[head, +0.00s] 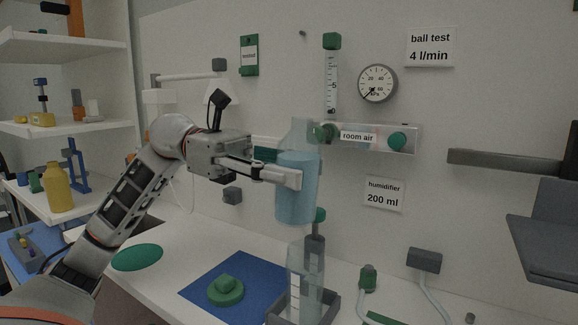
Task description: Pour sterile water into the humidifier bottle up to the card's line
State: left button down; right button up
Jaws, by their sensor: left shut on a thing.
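My left gripper (288,178) is shut on a translucent blue bottle (296,204), likely the sterile water, and holds it raised in front of the wall. The bottle looks about upright, its paler neck at the top. Below it a clear bottle with white marks (304,272), which looks like the humidifier bottle, stands at a grey tray (330,305). I see no clear water level in it. The card (384,194) on the wall reads "humidifier 200 ml". A green lid-like piece (225,289) lies on a blue mat (208,280). My right gripper is out of view.
A flowmeter tube (332,80), a gauge (377,83) and a "room air" rail (358,137) are on the wall behind. A green disc (137,257) lies left on the counter. Tubed fittings (425,260) stand right. Shelves (65,129) stand left.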

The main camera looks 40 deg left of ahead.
pick_arm(q)
jog(key=shift+s+a+f+g+y, duration=0.15)
jog(key=shift+a+f+y, duration=0.25)
jog(key=shift+f+y, duration=0.2)
jog(key=shift+s+a+f+g+y, duration=0.15)
jog(key=shift+a+f+y, duration=0.2)
jog(key=shift+f+y, duration=0.25)
jog(key=shift+a+f, duration=0.25)
jog(key=shift+y, duration=0.3)
jog(key=shift+a, duration=0.15)
jog(key=shift+s, duration=0.1)
jog(key=shift+a+y, duration=0.1)
jog(key=shift+y, duration=0.2)
